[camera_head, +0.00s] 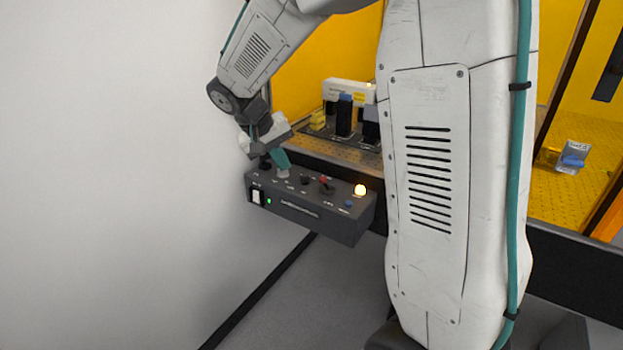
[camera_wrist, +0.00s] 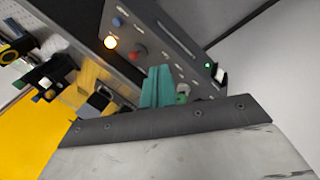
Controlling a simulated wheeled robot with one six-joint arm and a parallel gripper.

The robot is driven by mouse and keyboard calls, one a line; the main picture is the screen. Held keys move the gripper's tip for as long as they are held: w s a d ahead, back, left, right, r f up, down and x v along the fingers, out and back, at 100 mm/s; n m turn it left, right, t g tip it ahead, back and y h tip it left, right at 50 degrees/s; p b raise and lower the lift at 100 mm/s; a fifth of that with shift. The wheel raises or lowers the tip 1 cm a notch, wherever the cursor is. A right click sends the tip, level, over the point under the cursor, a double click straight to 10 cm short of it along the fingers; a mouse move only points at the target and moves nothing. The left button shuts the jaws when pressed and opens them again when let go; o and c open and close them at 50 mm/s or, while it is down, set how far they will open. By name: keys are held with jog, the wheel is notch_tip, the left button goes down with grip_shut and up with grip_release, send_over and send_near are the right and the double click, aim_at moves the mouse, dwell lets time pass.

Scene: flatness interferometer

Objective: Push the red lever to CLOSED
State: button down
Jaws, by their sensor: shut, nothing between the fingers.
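The red lever (camera_head: 325,182) is a small red-topped handle on top of a dark control box (camera_head: 308,213), right of the box's middle in the head view. In the wrist view its red top (camera_wrist: 138,52) shows up and left of my fingertips. The labels beside it are too small to read, so I cannot tell its position. My gripper (camera_head: 282,160) has teal fingers and is shut and empty. It is over the left part of the box, apart from the lever. The fingers (camera_wrist: 158,72) also show in the wrist view.
A lit amber lamp (camera_head: 360,190) and a blue button (camera_head: 348,204) are right of the lever. A pale knob (camera_head: 283,174) is just under my fingers. A white rocker switch (camera_head: 257,197) is on the box's front. Behind is a perforated bench with instruments; a white wall is left.

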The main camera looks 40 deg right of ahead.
aim_at(325, 185)
jog(key=shift+s+d+f, duration=0.2)
jog(key=shift+d+f, duration=1.85)
jog(key=shift+d, duration=0.05)
jog(key=shift+s+d+f, duration=0.15)
jog(key=shift+d+f, duration=1.9)
jog(key=shift+d, duration=0.05)
jog(key=shift+a+r, duration=0.1)
